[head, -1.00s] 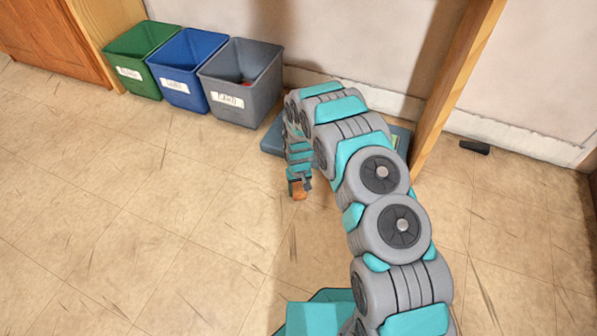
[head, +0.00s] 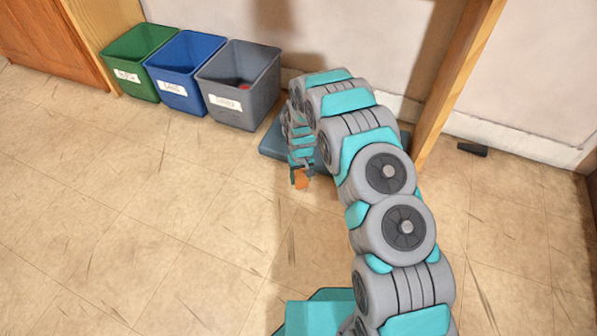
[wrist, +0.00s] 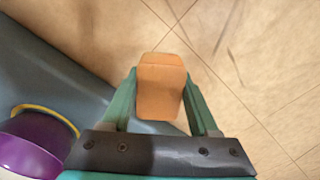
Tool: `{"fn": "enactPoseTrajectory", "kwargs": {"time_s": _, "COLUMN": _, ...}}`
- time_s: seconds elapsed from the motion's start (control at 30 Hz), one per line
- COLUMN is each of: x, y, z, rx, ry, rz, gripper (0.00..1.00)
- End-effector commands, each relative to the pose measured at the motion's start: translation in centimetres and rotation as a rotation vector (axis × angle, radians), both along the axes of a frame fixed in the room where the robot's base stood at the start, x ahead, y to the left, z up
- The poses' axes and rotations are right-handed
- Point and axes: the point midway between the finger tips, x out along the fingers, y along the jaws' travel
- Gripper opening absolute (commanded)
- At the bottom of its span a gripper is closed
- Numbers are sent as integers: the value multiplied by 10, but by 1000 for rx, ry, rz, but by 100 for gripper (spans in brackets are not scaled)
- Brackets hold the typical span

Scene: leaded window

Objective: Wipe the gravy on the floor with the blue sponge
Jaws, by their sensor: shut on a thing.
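My gripper (wrist: 160,100) is shut on an orange block (wrist: 160,85), which sticks out past the fingertips in the wrist view. In the head view my gripper (head: 300,169) hangs low at the front edge of a blue-grey mat, with the orange block (head: 302,180) at its tip. I cannot tell whether the block touches the floor. No blue sponge shows in either view. I see no clear gravy patch on the tan floor (head: 130,220); my arm hides part of the floor and mat.
The blue-grey mat (head: 272,146) lies by the wall, with a purple bowl (wrist: 35,145) on or above it. Green (head: 135,85), blue (head: 182,92) and grey (head: 232,108) bins stand at the back left. A wooden post (head: 455,85) rises right of my arm. Left floor is clear.

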Motion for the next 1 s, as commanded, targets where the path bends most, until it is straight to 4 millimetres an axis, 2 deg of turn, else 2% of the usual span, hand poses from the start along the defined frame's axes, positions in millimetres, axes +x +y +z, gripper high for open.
{"fn": "enactPoseTrajectory", "kwargs": {"time_s": 0.3, "x": 4, "y": -2, "z": 28, "rx": 0, "ry": -1, "rz": -2, "gripper": 16}}
{"fn": "enactPoseTrajectory", "kwargs": {"time_s": 0.77, "x": 5, "y": -4, "z": 34, "rx": -1, "ry": -1, "rz": -7, "gripper": 16}}
{"fn": "enactPoseTrajectory", "kwargs": {"time_s": 0.87, "x": 9, "y": -13, "z": 50, "rx": -2, "ry": -6, "rz": -21, "gripper": 16}}
{"fn": "enactPoseTrajectory", "kwargs": {"time_s": 1.0, "x": 15, "y": -37, "z": 95, "rx": -4, "ry": -11, "rz": -61, "gripper": 16}}
